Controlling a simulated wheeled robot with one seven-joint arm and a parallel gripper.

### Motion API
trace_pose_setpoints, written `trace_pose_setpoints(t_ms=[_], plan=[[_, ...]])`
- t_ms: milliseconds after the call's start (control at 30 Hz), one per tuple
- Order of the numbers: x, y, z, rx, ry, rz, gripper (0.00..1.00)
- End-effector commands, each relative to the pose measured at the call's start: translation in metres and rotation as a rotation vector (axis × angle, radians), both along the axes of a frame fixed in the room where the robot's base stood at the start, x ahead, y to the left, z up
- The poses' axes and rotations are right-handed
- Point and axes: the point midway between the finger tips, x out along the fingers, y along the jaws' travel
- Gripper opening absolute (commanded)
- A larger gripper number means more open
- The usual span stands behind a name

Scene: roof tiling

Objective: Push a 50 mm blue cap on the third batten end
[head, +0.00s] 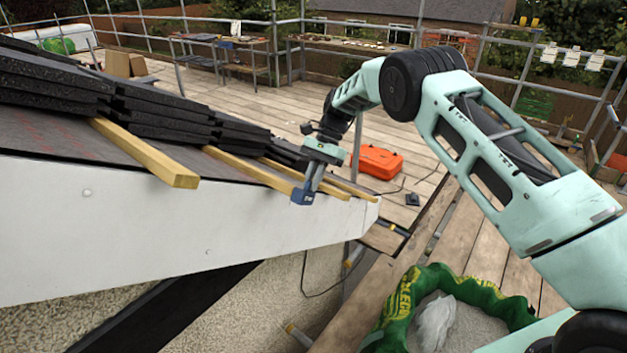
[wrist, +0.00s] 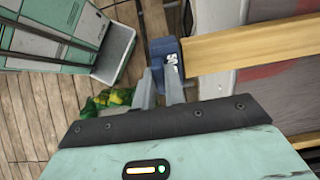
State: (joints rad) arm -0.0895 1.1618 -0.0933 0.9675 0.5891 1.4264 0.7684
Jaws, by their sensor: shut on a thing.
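My gripper (head: 313,181) is shut on a blue cap (head: 302,196) at the end of the second batten (head: 249,171) from the left in the head view. In the wrist view, the fingertips (wrist: 164,86) pinch the blue cap (wrist: 164,60), which has white marking on its side. How far the batten goes into the cap is hidden. The leftmost batten (head: 150,157) has a bare end. Further battens (head: 335,190) lie to the right, partly behind my gripper.
Dark stacked tiles (head: 110,95) lie on the roof slope above the battens. A white verge board (head: 190,230) runs below the batten ends. An orange case (head: 378,161) lies on the scaffold boards. A green bag (head: 490,305) stands near my base.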

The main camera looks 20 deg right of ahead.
Motion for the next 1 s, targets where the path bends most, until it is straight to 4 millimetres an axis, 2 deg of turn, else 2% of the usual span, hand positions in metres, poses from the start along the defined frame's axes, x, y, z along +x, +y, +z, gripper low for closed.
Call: trace_pose_setpoints(t_ms=[1000], plan=[[0.0084,0.0060,0.0006,0.000,0.000,0.000,0.00]])
